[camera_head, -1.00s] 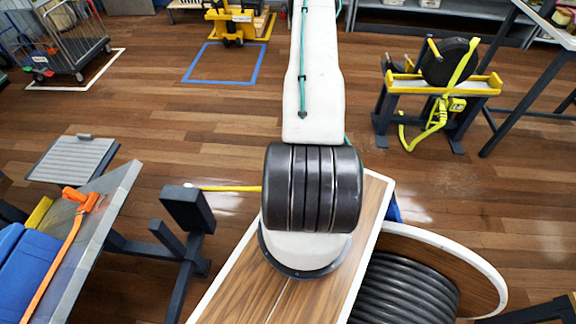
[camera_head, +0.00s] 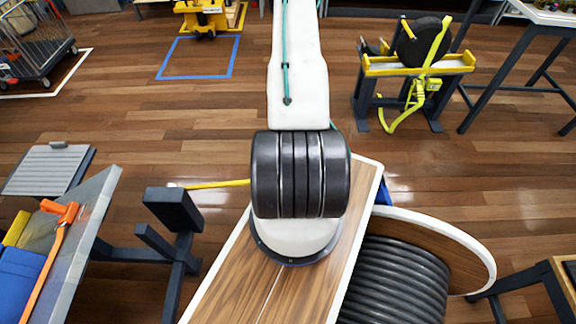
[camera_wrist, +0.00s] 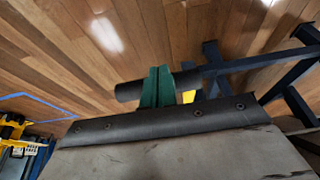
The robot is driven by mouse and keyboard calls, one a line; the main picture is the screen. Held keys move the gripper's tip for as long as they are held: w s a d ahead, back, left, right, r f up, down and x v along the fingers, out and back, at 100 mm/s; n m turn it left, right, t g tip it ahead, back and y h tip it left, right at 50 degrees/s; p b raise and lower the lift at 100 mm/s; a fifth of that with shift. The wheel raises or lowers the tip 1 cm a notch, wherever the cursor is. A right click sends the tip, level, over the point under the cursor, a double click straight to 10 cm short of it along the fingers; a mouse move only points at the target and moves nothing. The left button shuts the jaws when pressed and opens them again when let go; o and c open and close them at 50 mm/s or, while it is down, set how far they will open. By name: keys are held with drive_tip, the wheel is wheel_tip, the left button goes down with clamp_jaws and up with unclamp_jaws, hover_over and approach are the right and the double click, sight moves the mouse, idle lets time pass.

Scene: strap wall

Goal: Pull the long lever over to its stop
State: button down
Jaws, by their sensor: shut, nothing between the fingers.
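A thin yellow bar (camera_head: 215,184), seemingly the long lever, runs from a dark stand (camera_head: 173,209) rightward in the head view. Its right part is hidden behind my arm. In the wrist view my gripper (camera_wrist: 157,87) shows as two green fingers, shut together and empty. A dark round bar (camera_wrist: 129,91) shows just beyond the fingers, on both sides of them. It may be the lever's grip; I cannot tell whether the fingers touch it. A small yellow piece (camera_wrist: 188,97) shows right of the fingers. The head view hides my gripper behind the arm.
A bench with an orange strap (camera_head: 54,243) stands at the left. A yellow-topped stand (camera_head: 410,67) with a black reel and yellow strap is at the back right. A dark ribbed drum (camera_head: 400,285) is close at the front right. Floor beyond the arm is open.

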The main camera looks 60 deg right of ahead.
drive_tip(key=s+d+r, duration=0.4)
drive_tip(key=s, duration=0.5)
drive_tip(key=shift+r, duration=0.4)
